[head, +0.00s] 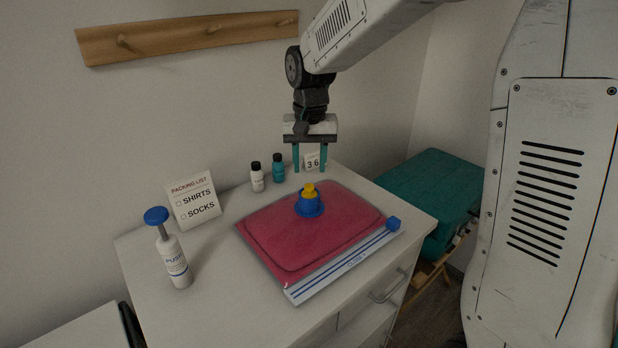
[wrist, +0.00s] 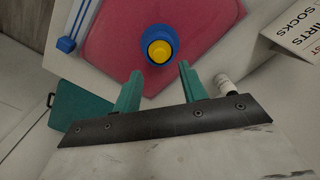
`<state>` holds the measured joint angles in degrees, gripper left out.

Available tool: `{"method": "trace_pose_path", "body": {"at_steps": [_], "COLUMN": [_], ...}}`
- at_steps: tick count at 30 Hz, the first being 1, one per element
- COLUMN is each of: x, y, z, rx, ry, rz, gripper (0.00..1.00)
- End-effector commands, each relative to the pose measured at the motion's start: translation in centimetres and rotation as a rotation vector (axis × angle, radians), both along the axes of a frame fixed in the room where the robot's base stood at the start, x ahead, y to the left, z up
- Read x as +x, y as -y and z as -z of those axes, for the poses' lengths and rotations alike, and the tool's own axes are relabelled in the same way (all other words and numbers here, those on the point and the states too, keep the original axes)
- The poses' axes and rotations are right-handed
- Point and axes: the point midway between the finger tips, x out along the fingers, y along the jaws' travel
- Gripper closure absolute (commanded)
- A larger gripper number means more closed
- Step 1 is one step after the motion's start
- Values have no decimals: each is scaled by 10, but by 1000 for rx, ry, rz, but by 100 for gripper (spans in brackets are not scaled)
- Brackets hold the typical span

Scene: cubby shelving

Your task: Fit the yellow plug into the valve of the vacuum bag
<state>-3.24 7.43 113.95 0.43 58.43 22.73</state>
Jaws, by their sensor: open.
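The vacuum bag (head: 290,245) lies flat on the white cabinet top, with red contents inside. Its blue valve (head: 308,208) stands up near the far edge of the bag. The yellow plug (head: 309,190) sits at the top of the blue valve; how deep it sits I cannot tell. In the wrist view the yellow plug (wrist: 159,51) shows as a disc ringed by the blue valve (wrist: 148,36). My gripper (head: 310,170) is open and empty, with teal fingers pointing down, above and slightly behind the plug. In the wrist view my gripper's fingertips (wrist: 160,70) are spread, apart from the plug.
A white pump bottle (head: 173,260) with a blue top stands at the left. A blue slider (head: 393,223) sits at the bag's right edge. A teal suitcase (head: 430,185) is at right.

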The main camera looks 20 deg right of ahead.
Motion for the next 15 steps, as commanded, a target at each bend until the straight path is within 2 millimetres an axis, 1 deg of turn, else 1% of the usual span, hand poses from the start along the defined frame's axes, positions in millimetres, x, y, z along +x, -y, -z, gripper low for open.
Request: {"method": "trace_pose_path", "body": {"at_steps": [1,3,6,10,15], "x": [1,1,0,0,0], "y": [0,0,0,0,0], "z": [-13,-27,-44,-59,-65], "rx": [0,1,0,1,0], "ry": [5,4,2,1,0], "rz": [0,0,0,0,0], "gripper": [58,58,58,58,58]}}
